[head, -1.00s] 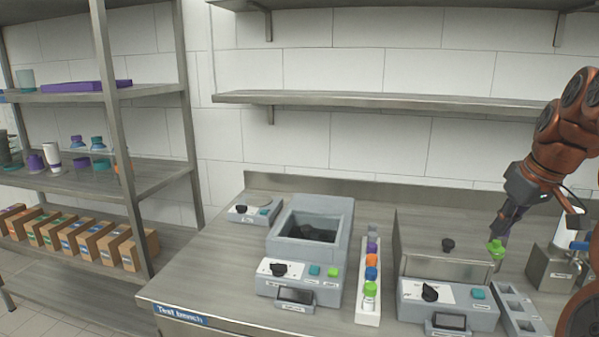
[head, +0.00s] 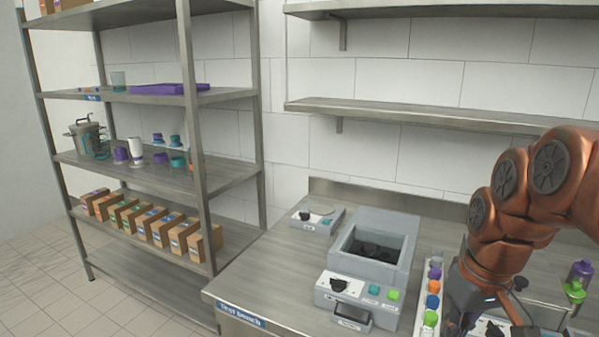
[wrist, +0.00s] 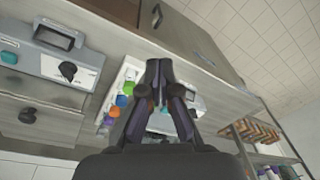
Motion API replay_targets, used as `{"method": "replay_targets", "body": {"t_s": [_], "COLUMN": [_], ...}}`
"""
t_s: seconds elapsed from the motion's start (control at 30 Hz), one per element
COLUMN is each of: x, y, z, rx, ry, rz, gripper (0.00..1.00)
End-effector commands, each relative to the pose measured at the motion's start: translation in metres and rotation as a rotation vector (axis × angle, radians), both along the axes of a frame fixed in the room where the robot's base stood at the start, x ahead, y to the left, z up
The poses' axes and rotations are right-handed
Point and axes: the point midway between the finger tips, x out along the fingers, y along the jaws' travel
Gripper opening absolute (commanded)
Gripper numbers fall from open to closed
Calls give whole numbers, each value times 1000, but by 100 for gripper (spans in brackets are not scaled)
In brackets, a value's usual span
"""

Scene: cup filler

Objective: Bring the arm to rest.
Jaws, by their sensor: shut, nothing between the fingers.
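My arm, copper-coloured with dark round joint caps, reaches in from the right of the head view. In that view my gripper's dark body hangs low over the bench, and its fingertips are not clear. In the wrist view my gripper (wrist: 160,68) is shut, its dark fingers meeting at the tips with nothing between them. It is above the bench, apart from the things below as far as I can tell.
The test bench (head: 262,285) carries a grey machine with an open basin (head: 345,285), a white rack with coloured caps (head: 418,320) and a purple-and-green bottle (head: 580,272). A metal shelf unit (head: 190,130) with boxes and cups stands at the left.

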Motion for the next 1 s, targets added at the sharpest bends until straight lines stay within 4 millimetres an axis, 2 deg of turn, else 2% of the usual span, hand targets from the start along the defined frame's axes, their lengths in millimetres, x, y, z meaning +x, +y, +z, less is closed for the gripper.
{"method": "replay_targets", "body": {"t_s": [0.03, 0.2, 0.33, 0.5, 0.7, 1.0], "x": [-14, -58, -95, -134, -155, -156], "y": [15, 50, 67, 77, 80, 80], "z": [-4, -27, -45, -64, -75, -75], "rx": [-6, -24, -46, -72, -85, -86], "ry": [26, 101, 157, 206, 231, 232], "rz": [7, -6, -28, -61, -84, -85], "gripper": [0, 0, 0, 0, 0, 0]}}
